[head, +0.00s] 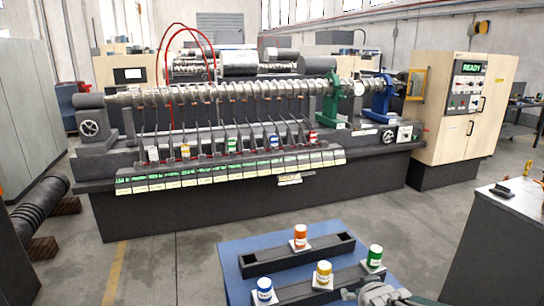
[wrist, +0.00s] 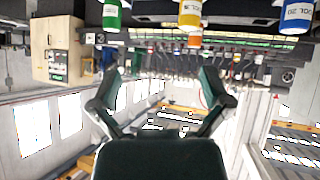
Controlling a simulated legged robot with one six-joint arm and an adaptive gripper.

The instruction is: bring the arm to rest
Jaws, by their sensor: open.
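In the wrist view, which is upside down, my gripper (wrist: 160,76) has its two dark fingers spread wide with nothing between them. The machine and small containers appear beyond it, apart from the fingers. In the head view, a grey part of my arm (head: 380,293) shows at the bottom edge, right of centre, beside the blue table. The rest of the arm is out of that view.
On the blue table (head: 236,258) stand orange (head: 300,238), yellow (head: 324,274), green (head: 375,256) and blue (head: 265,290) containers with dark trays. A long machine (head: 240,200) and beige cabinet (head: 455,130) stand behind. A grey bench (head: 500,235) is at right. Floor between is clear.

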